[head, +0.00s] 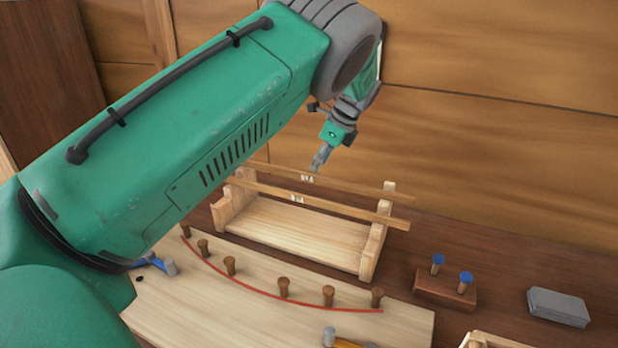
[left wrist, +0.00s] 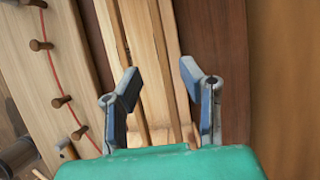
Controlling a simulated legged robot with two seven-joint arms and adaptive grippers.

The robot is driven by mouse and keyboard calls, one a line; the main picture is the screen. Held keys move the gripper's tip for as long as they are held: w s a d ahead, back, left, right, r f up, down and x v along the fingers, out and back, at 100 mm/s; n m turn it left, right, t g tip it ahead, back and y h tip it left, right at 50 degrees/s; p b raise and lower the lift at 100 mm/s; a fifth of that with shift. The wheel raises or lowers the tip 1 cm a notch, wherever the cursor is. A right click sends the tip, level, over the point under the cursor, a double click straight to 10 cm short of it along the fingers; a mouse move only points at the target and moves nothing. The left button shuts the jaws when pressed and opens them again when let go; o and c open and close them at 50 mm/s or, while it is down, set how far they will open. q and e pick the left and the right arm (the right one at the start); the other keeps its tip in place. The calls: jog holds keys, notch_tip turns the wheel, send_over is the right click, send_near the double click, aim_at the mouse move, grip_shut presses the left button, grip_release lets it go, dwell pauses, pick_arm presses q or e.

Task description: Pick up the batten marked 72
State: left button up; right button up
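Two thin wooden battens lie across a light wooden rack (head: 310,232). The back batten (head: 350,184) and the front batten (head: 340,207) each carry a small pale mark, too small to read, so I cannot tell which is 72. My left gripper (head: 319,160) is just above the back batten in the head view. In the left wrist view the left gripper (left wrist: 158,82) is open, its two fingers apart over the rack and battens, with nothing held. Contact with a batten cannot be told. My right gripper is not in view.
A pale board (head: 210,305) with several brown pegs and a red curved line lies in front of the rack. A block with two blue-topped pins (head: 445,288) and a grey block (head: 558,306) stand at right. A wooden wall (head: 500,130) rises behind.

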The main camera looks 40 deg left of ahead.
aim_at(311, 174)
pick_arm(q)
jog(key=shift+a+f, duration=0.15)
jog(key=shift+f, duration=0.3)
jog(key=x, duration=0.2)
jog(key=a+p+x, duration=0.1)
jog(key=x, duration=0.2)
jog(key=shift+w+a+r, duration=0.1)
jog(key=shift+r, duration=0.05)
jog(key=shift+d+r, duration=0.15)
jog(key=shift+d, duration=0.1)
grip_shut()
